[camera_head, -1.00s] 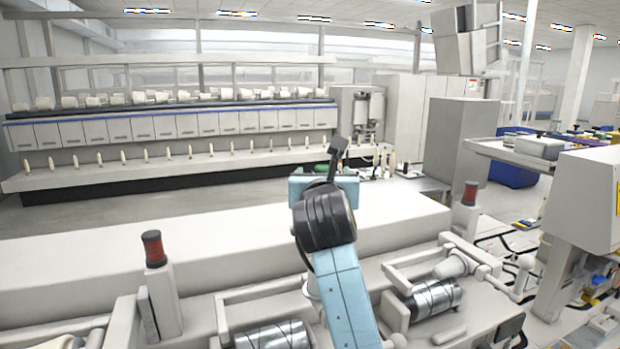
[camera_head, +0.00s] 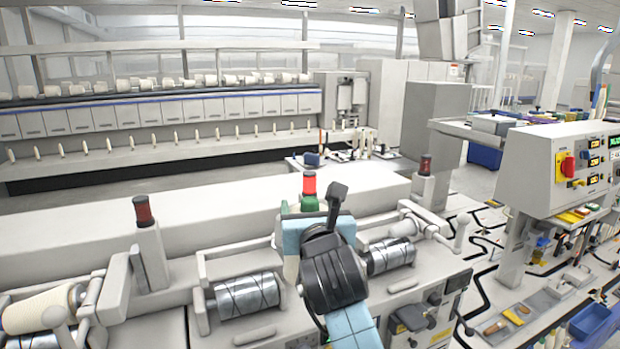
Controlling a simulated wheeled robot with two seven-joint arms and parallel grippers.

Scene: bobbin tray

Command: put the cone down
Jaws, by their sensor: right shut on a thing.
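My right gripper (camera_head: 303,231) shows from behind, with light-blue parts beyond the black wrist, in the middle of the head view. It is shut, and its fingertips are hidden. A cream piece that looks like the cone (camera_head: 291,268) shows just below the light-blue part, over the winding machine. Green bits (camera_head: 310,203) show at its upper edge; I cannot tell whether they belong to the cone or the gripper. Most of the cone is hidden, and I cannot tell whether it touches anything below. My left gripper is not in view.
Below lies a white winding machine with metal drums (camera_head: 247,295) and (camera_head: 390,255). A cream yarn cone (camera_head: 40,309) sits at the left. A control box (camera_head: 560,165) stands at the right.

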